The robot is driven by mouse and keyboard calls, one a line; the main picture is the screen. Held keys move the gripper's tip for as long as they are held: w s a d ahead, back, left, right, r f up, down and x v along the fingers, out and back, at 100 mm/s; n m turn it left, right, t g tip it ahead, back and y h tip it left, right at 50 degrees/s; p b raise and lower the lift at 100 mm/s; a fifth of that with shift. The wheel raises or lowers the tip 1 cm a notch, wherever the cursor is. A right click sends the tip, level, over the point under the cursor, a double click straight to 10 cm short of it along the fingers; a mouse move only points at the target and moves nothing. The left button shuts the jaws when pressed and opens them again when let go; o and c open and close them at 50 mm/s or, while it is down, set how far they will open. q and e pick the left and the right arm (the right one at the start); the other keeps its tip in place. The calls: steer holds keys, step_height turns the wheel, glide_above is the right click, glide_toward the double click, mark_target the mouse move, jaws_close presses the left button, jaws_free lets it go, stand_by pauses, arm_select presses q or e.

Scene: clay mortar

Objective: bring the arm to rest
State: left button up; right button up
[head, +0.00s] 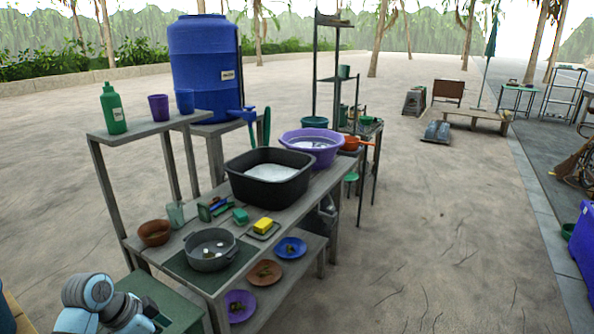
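One of my arms shows at the bottom left corner as light blue and grey rounded links, bent low beside a green-topped surface (172,306). A small dark part at the arm's right end may be my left gripper (150,308). It is too small and too cut off to tell its fingers or any held thing. The arm's end appears apart from the dishes on the wooden table (325,186). My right arm and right gripper are out of view.
The table holds a brown clay bowl (154,233), a grey pot (210,249), a black basin (269,176), a purple basin (313,147) and a yellow sponge (263,226). Plates lie on the lower shelf. A blue barrel (204,68) stands behind. Open ground lies right.

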arm_select(q)
steer(key=s+a+f+n+y, duration=0.1)
steer(key=s+f+n, duration=0.25)
steer(key=f, duration=0.65)
steer(key=s+a+f+n+y+p, duration=0.1)
steer(key=s+f+n, duration=0.1)
steer(key=s+f, duration=0.5)
steer(key=s+a+f+n+y, duration=0.1)
steer(key=s+f+n, duration=0.15)
steer(key=f, duration=0.95)
steer(key=s+d+f, duration=0.1)
steer(key=s+f, duration=0.2)
steer(key=s, duration=0.6)
steer(key=s+d+f+n+g+y, duration=0.1)
steer(key=s+f, duration=0.3)
steer(key=s, duration=0.5)
steer(key=s+d+f, duration=0.2)
steer(key=s+f, duration=0.2)
steer(key=s, duration=0.6)
steer(key=shift+f+n+g+p, duration=0.2)
steer(key=shift+n+g+p, duration=0.1)
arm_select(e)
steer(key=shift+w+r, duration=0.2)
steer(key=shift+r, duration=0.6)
